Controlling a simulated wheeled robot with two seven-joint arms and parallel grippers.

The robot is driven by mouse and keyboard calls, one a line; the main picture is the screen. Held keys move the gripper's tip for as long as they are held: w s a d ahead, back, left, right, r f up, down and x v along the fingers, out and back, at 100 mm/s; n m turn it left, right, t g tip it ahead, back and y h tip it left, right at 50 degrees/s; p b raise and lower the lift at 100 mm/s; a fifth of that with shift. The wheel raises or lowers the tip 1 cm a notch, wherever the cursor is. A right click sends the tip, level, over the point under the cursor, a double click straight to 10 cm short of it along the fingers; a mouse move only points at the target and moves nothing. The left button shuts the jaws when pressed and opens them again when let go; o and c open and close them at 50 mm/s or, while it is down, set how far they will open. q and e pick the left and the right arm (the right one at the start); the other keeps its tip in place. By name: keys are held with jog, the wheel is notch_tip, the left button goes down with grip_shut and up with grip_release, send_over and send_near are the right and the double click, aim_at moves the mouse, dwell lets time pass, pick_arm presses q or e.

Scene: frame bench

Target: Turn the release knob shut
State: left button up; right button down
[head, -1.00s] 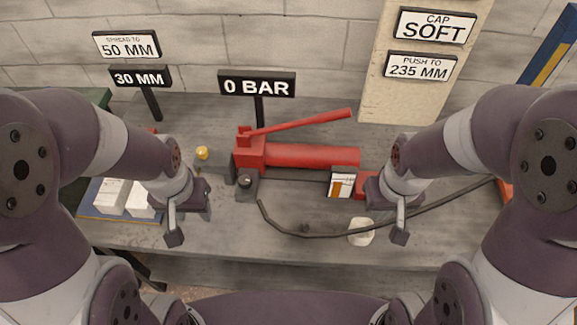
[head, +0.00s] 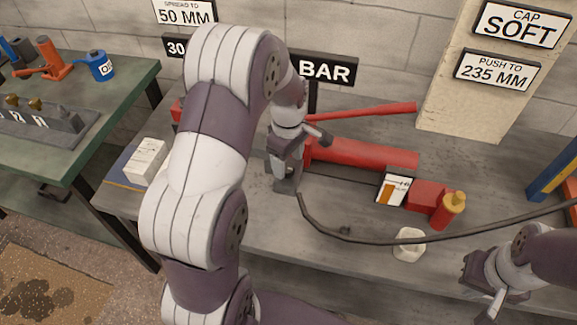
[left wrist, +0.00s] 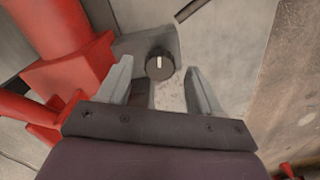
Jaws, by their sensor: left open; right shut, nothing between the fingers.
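The release knob (left wrist: 160,64), small, round and black with a white line, sits on a grey block (head: 286,185) at the left end of the red pump (head: 360,153). In the left wrist view its white line points up the picture. My left gripper (head: 285,165) is open above the block, with the knob seen between its two spread fingertips; I cannot tell whether they touch it. In the head view my gripper hides the knob. My right gripper (head: 482,285) is shut and empty at the lower right, away from the pump.
The red pump handle (head: 372,122) slants above the pump. A dark hose (head: 370,240) runs along the bench front to the right. A red and yellow cylinder (head: 447,210) and a white piece (head: 408,244) are nearby. A "BAR" sign (head: 328,70) stands behind, partly hidden.

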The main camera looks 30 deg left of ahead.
pick_arm(q)
jog(key=shift+f, duration=1.05)
jog(key=c, duration=1.1)
jog(key=shift+o, duration=0.2)
